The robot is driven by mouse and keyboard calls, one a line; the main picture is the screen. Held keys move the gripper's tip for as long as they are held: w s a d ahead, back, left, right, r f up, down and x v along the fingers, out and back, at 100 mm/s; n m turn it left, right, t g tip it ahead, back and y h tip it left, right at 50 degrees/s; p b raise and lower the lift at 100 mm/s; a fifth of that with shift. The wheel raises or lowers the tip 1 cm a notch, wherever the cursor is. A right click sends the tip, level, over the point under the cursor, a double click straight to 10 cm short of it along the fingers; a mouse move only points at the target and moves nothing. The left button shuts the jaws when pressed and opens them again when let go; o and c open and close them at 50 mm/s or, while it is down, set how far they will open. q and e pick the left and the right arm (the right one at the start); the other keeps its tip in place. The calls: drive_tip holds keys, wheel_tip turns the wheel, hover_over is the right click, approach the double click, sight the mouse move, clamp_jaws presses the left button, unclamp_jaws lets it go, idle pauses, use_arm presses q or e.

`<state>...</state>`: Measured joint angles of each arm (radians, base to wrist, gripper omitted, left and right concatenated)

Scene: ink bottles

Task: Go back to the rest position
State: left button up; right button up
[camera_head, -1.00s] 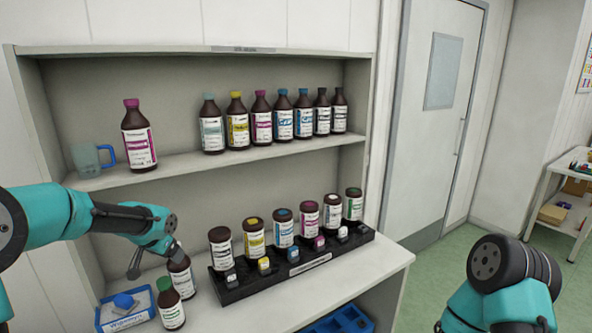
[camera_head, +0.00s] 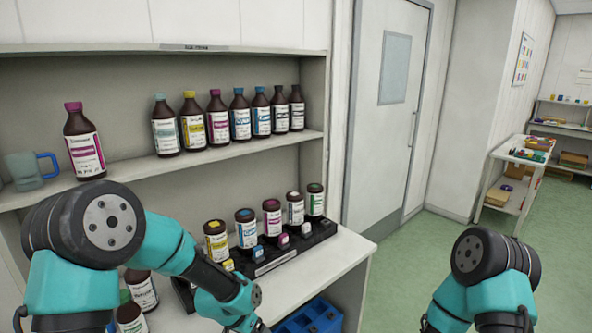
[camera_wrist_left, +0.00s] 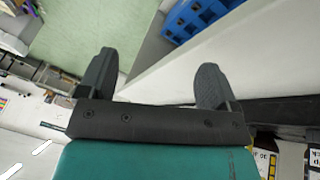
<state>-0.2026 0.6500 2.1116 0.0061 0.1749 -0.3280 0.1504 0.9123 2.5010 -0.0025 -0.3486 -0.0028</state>
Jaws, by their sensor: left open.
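My left arm comes in from the left of the head view, folded in front of the shelf's lower left. Its wrist is near the bottom middle, and its fingertips are not clear there. In the left wrist view my left gripper (camera_wrist_left: 153,80) has its two dark fingers wide apart with nothing between them. It points over the white counter edge and the green floor. My right arm's upper joint (camera_head: 492,260) shows at the bottom right of the head view. My right gripper is out of view.
A black rack (camera_head: 285,255) holds several ink bottles on the lower shelf, close behind my left wrist. More bottles stand on the upper shelf (camera_head: 240,153) beside a mug (camera_head: 26,170). A blue crate (camera_head: 312,316) sits below the counter. Green floor (camera_head: 400,275) lies open to the right.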

use_arm(q)
drive_tip(key=s+a+f+n, duration=0.3)
drive_tip(key=s+a+f, duration=0.2)
drive_tip(key=s+f, duration=0.4)
drive_tip(key=s+a+f+n+g, duration=0.1)
drive_tip(key=s+a+f+n, duration=0.3)
drive_tip(key=s+f, duration=0.5)
drive_tip(key=shift+s+a+n+g+y, duration=0.3)
drive_tip(key=shift+s+a, duration=0.5)
drive_tip(key=shift+s, duration=0.1)
drive_tip(key=shift+f, duration=0.1)
